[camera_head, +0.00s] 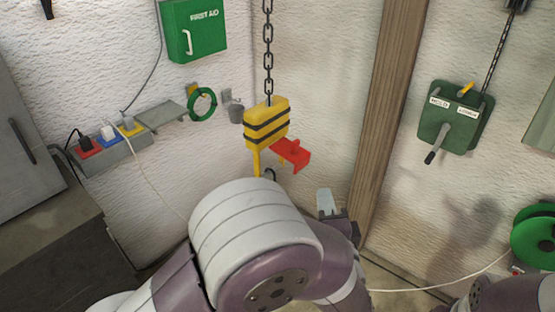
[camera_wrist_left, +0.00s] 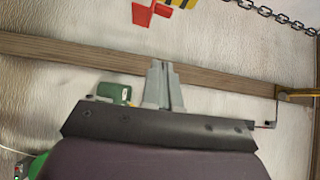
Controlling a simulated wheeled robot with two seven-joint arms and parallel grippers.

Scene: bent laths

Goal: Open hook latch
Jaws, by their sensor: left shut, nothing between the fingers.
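A yellow hook block (camera_head: 266,122) with black stripes hangs from a chain in the head view. A red latch piece (camera_head: 292,153) sticks out from its lower right side. A small dark curved part (camera_head: 270,173) shows below the block; the rest is hidden behind my left arm. My left gripper (camera_head: 327,202) is shut and empty, below and to the right of the red piece, apart from it. In the left wrist view the shut fingers (camera_wrist_left: 163,82) point up; the red piece (camera_wrist_left: 148,12) and block (camera_wrist_left: 184,3) are at the top edge. My right gripper is out of view.
A wooden post (camera_head: 378,120) stands right of the block. A green winch box (camera_head: 452,118) with a crank is on the right wall. A shelf (camera_head: 112,150) with sockets and a green first aid box (camera_head: 194,30) are at left. The wall between block and post is clear.

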